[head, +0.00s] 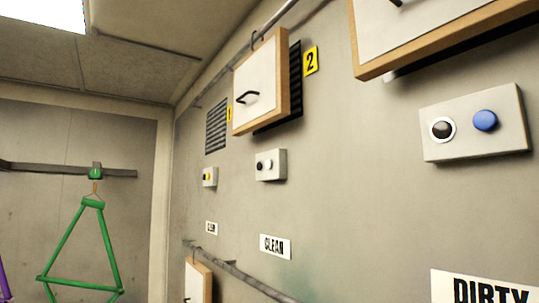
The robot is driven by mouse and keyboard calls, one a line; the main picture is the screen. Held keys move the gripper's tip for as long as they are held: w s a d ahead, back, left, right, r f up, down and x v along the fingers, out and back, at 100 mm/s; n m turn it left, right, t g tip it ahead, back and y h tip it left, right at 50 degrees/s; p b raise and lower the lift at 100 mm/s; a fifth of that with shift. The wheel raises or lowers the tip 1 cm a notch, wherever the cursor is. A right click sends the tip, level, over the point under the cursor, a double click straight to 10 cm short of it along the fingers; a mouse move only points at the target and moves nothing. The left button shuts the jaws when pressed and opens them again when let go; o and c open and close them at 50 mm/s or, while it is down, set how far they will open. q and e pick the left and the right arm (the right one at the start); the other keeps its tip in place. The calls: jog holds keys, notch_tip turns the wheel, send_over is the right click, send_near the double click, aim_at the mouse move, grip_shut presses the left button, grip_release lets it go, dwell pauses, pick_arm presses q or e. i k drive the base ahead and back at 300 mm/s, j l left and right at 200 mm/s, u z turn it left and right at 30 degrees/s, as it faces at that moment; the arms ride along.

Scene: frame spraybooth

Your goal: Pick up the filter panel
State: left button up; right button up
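Several wooden-framed panels with white faces and black handles are in the head view; I cannot tell which one the task means. One panel (258,88) hangs from a hook on the upper wall rail, partly in front of a dark louvred vent (296,75). A larger, nearer panel (430,35) is cut off by the top right edge. A third panel (200,282) is low on the wall below the lower rail, its bottom cut off. Neither of my grippers is in view.
An uncovered louvred vent (216,126) is farther along the wall. Button boxes (270,165) (475,122) stick out from the wall. Signs read "CLEAN" (275,246) and "DIRTY" (485,288). A green triangular frame (80,250) hangs at the left from a dark rail (60,170).

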aim_at(261, 92)
jog(key=j+z, duration=0.1)
jog(key=z, duration=0.25)
jog(key=i+j+z, duration=0.1)
jog(key=z, duration=0.3)
jog(key=j+z, duration=0.2)
jog(key=z, duration=0.15)
jog(key=j+z, duration=0.25)
jog(key=j, duration=0.2)
jog(key=j+z, duration=0.3)
jog(key=j, duration=0.15)
jog(key=j+z, duration=0.1)
jog(key=j, duration=0.5)
jog(key=k+j+z, duration=0.15)
jog(key=j, duration=0.4)
jog(key=j+z, duration=0.1)
jog(key=j, duration=0.5)
jog(key=k, duration=0.05)
